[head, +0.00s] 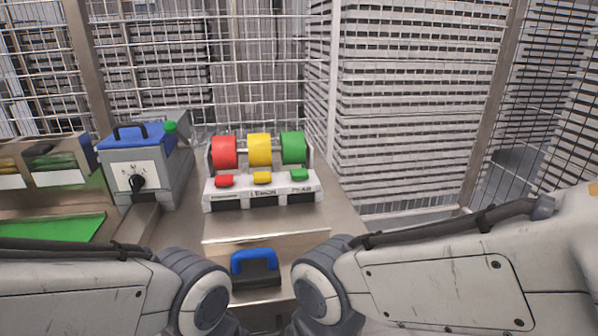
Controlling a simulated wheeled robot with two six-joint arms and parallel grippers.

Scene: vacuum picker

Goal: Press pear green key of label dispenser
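The label dispenser (262,190) stands on the metal worktop near the middle of the head view. It carries a red roll (224,152), a yellow roll (260,150) and a green roll (293,148). In front of the rolls are a red key (224,180), a yellow key (262,177) and the green key (299,174), at the right end above lettering that seems to read PEAR. Dark slots sit below the keys. Both my arms reach in low from the sides, short of the dispenser. Neither gripper's fingers show.
A grey machine with a blue lid (150,165), a black knob and a green button stands left of the dispenser. A green mat (52,228) and bins (45,163) are farther left. A blue-handled object (254,266) lies between my arms. Wire mesh (265,70) closes the back.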

